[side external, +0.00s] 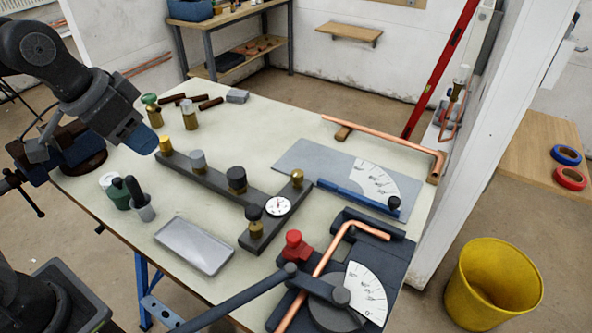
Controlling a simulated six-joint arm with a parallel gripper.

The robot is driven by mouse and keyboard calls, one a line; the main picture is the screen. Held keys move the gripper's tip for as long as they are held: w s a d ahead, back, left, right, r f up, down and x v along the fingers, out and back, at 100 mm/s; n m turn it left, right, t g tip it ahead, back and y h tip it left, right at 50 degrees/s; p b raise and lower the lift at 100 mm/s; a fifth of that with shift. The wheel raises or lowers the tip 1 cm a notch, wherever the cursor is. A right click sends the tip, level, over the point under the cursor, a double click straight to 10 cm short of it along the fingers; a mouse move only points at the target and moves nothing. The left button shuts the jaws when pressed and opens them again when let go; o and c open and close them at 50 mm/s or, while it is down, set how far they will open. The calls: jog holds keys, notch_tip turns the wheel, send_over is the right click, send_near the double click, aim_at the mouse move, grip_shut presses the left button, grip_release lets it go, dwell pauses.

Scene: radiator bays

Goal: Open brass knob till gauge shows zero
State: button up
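A dark manifold bar (215,182) lies across the bench with several knobs on it. A small brass knob (297,177) stands at its right end, just above a round white gauge (278,206). The gauge has a dark needle; its reading is too small to tell. A yellow-gold knob (164,145) stands at the bar's far left end, with a grey knob (198,160) and a black knob (237,178) between. Another black knob (254,220) sits on a brass body at the front. My gripper (142,139) is above the bench's left side, left of the yellow-gold knob; its fingers are not distinct.
A grey tray (194,246) lies in front of the manifold. A pipe bender (345,287) with a red knob (295,245) and long handle fills the front right. Valves (190,118) stand at the back left. A copper pipe (375,132) crosses the back right.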

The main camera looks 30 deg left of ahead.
jog(key=o, duration=0.3)
jog(key=w+d+m, duration=0.1)
jog(key=w, duration=0.2)
jog(key=w+d+f+m, duration=0.1)
jog(key=w, duration=0.3)
jog(key=w+d+m+g+h, duration=0.1)
jog(key=w, duration=0.2)
jog(key=shift+w+d+f, duration=0.15)
jog(key=shift+w+d, duration=0.1)
jog(key=shift+d, duration=0.1)
jog(key=m+g+h, duration=0.1)
jog(key=m, duration=0.3)
send_near(297, 173)
jog(key=x, duration=0.9)
jog(key=shift+w+f, duration=0.1)
jog(key=c, duration=0.9)
